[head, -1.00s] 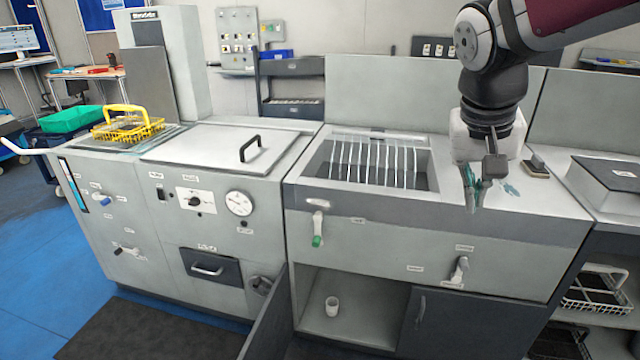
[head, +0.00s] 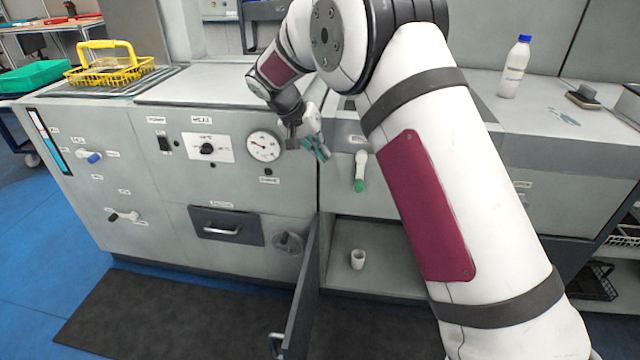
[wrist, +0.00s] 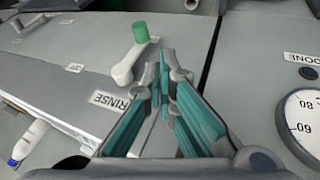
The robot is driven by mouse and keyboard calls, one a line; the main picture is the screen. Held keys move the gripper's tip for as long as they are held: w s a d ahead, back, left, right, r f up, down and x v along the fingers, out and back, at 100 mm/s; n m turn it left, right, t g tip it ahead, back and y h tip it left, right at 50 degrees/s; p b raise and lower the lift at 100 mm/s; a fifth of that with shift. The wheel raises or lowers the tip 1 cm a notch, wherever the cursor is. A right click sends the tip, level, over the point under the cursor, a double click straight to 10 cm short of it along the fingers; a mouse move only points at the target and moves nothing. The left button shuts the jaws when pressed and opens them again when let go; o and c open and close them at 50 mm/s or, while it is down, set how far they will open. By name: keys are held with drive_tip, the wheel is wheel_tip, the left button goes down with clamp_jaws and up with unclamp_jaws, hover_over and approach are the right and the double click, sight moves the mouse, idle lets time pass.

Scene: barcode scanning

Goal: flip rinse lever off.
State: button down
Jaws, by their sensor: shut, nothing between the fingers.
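The rinse lever (head: 361,170) is a white handle with a green tip on the front panel of the sink unit, hanging tip-down in the head view. In the wrist view, the lever (wrist: 132,56) lies just left of my fingertips, beside a label reading RINSE (wrist: 109,101). My gripper (head: 325,155) is left of the lever in the head view, in front of the panel, with teal fingers. In the wrist view, my gripper (wrist: 163,66) is shut and empty. I cannot tell whether a finger touches the lever.
A dial gauge (head: 264,146) is left of my gripper. A blue-capped bottle (head: 514,68) stands on the right counter. My arm hides much of the sink unit.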

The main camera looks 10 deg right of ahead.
sight(360, 174)
drive_tip(key=shift+w+a+f, duration=0.45)
drive_tip(key=shift+a+f, duration=0.15)
drive_tip(key=shift+a, duration=0.25)
drive_tip(key=b+x, duration=0.2)
drive_tip(key=x, duration=0.8)
drive_tip(key=shift+d+f, duration=0.25)
drive_tip(key=shift+d, duration=0.05)
drive_tip(key=d, duration=0.2)
drive_tip(key=s+d+b, duration=0.1)
drive_tip(key=shift+s+d+f, duration=0.1)
drive_tip(key=shift+f, duration=0.3)
